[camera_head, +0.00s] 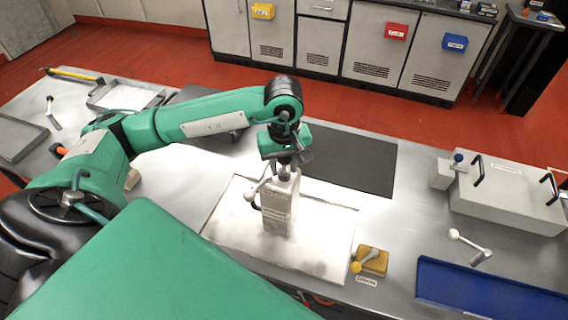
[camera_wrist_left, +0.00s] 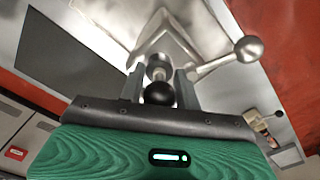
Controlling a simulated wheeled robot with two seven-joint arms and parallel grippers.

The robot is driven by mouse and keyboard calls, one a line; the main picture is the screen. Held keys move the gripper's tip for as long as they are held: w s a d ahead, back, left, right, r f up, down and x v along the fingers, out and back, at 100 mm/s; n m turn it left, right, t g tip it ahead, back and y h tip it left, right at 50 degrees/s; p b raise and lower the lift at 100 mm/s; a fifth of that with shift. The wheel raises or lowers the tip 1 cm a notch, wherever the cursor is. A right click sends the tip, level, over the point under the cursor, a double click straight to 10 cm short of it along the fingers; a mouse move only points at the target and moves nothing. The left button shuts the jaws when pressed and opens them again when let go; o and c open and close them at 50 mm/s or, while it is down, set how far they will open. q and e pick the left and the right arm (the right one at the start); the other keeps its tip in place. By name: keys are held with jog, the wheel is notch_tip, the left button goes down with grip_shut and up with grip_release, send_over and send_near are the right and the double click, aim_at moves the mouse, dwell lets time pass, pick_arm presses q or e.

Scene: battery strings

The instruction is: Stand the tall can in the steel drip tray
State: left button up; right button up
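The tall can (camera_head: 277,208) is a grey, upright, boxy container with a label and a side lever ending in a ball. It is over the steel drip tray (camera_head: 335,225), a bright shallow tray on the bench. I cannot tell whether its base touches the tray floor. My left gripper (camera_head: 287,163) is directly above the can, at its top. In the left wrist view its fingers (camera_wrist_left: 162,88) close in on both sides of a knob on top of the can (camera_wrist_left: 183,42). My right gripper is not in view.
A yellow block with a lever (camera_head: 374,261) sits right of the tray. A blue tray (camera_head: 490,290), a lidded grey box (camera_head: 508,195) and a loose lever (camera_head: 470,245) are further right. A dark mat (camera_head: 350,160) lies behind. Bare bench shows between mat and box.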

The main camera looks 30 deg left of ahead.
pick_arm(q)
jog(key=o, duration=0.3)
jog(key=shift+r, duration=0.1)
jog(key=shift+r, duration=0.15)
notch_tip(320, 180, up, 10)
jog(key=shift+f+b, duration=0.1)
jog(key=shift+b, duration=1.05)
jog(key=shift+r, duration=1)
jog(key=shift+f, duration=0.1)
